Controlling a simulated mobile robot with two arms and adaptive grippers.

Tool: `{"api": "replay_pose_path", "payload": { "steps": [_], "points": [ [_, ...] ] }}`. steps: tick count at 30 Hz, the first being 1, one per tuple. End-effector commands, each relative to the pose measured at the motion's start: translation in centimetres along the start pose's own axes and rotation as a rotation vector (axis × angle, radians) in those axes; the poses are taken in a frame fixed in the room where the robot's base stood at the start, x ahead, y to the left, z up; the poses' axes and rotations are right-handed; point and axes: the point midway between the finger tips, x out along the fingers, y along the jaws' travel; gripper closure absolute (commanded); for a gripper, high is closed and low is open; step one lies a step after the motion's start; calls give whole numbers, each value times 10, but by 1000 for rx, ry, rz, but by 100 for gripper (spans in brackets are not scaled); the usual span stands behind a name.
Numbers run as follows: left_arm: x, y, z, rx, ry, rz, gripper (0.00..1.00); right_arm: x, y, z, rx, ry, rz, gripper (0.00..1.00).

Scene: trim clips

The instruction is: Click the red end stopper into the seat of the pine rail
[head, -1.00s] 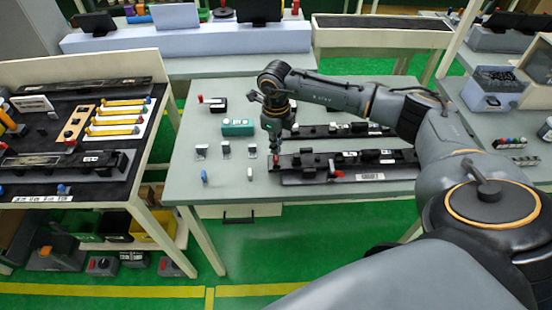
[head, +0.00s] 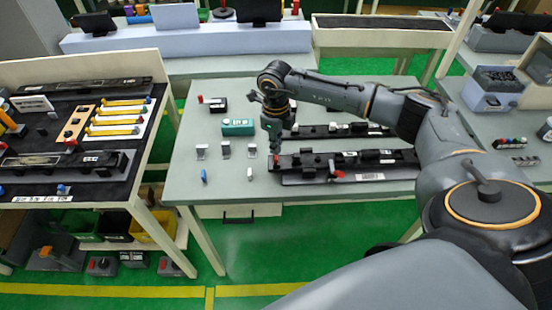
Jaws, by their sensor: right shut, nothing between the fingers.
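A long dark rail (head: 400,170) lies on the grey table, with black blocks and white labels along it. The label is too small to read, so I cannot tell whether it is the pine rail. My right gripper (head: 275,154) points down at the rail's left end and is shut. My left gripper is not in view.
A second dark rail (head: 335,130) lies behind. A red lever (head: 337,174) sticks out at the near rail's front. A green box (head: 238,127), small grey clips (head: 225,151), a blue piece (head: 204,176) and a white piece (head: 250,174) stand to the left. The table's front left is mostly clear.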

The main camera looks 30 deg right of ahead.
Motion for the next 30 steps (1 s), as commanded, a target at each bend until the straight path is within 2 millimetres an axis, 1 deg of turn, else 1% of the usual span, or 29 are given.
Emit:
{"api": "replay_pose_path", "payload": {
  "steps": [30],
  "points": [
    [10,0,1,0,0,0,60,12,0,0,0,0,0,100]
  ]
}}
